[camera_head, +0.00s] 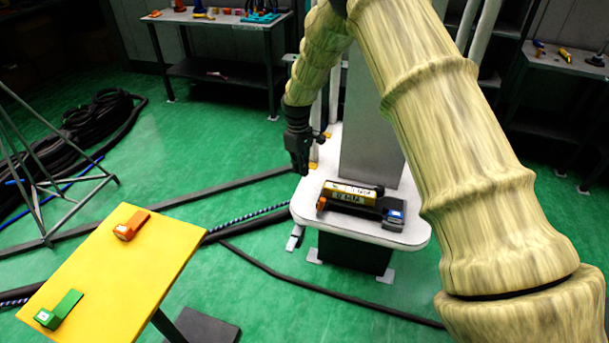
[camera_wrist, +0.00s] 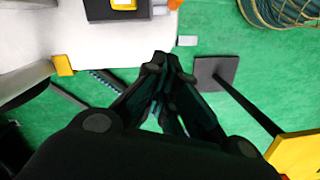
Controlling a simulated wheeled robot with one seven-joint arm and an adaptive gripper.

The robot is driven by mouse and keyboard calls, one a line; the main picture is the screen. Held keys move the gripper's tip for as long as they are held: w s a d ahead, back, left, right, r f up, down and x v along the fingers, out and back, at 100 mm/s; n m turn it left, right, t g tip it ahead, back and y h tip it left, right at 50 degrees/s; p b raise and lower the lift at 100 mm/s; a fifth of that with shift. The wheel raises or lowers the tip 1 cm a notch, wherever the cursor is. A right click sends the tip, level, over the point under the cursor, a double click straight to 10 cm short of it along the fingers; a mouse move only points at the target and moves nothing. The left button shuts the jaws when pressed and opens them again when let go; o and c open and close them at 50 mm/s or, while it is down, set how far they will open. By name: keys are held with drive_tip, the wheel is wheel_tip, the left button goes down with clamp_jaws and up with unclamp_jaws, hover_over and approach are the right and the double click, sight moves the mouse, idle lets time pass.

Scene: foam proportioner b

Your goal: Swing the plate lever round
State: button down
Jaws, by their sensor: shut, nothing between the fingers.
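A tilted yellow plate (camera_head: 165,250) stands at the lower left on a dark post. It carries an orange lever-like piece (camera_head: 132,225) near its top and a green one (camera_head: 60,309) at its lower left. A yellow-and-dark device (camera_head: 355,197) with an orange end (camera_head: 321,204) and a blue-marked end (camera_head: 394,217) lies on a white-topped stand (camera_head: 310,215). My gripper (camera_head: 301,170) is shut and empty, above the stand's left edge, apart from the device and the plate. In the wrist view my gripper (camera_wrist: 168,62) points toward the stand's edge; the yellow plate (camera_wrist: 300,152) shows at the lower right.
Dark hoses (camera_head: 265,218) cross the green floor between plate and stand. A metal frame (camera_head: 40,180) and coiled hose (camera_head: 95,118) are at the left. A grey column (camera_head: 370,125) rises behind the device. Benches with tools stand at the back.

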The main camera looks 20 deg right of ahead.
sight(321, 205)
drive_tip(key=s+f, duration=0.1)
drive_tip(key=f, duration=0.2)
drive_tip(key=s+d+f+p, duration=0.1)
drive_tip(key=f, duration=0.2)
drive_tip(key=s+f+p, duration=0.1)
drive_tip(key=f, duration=0.2)
drive_tip(key=shift+d+f, duration=0.1)
drive_tip(key=shift+d, duration=0.25)
drive_tip(key=shift+s+d+p, duration=0.3)
drive_tip(key=shift+s+p, duration=0.05)
drive_tip(key=shift+s, duration=0.1)
drive_tip(key=shift+f, duration=0.2)
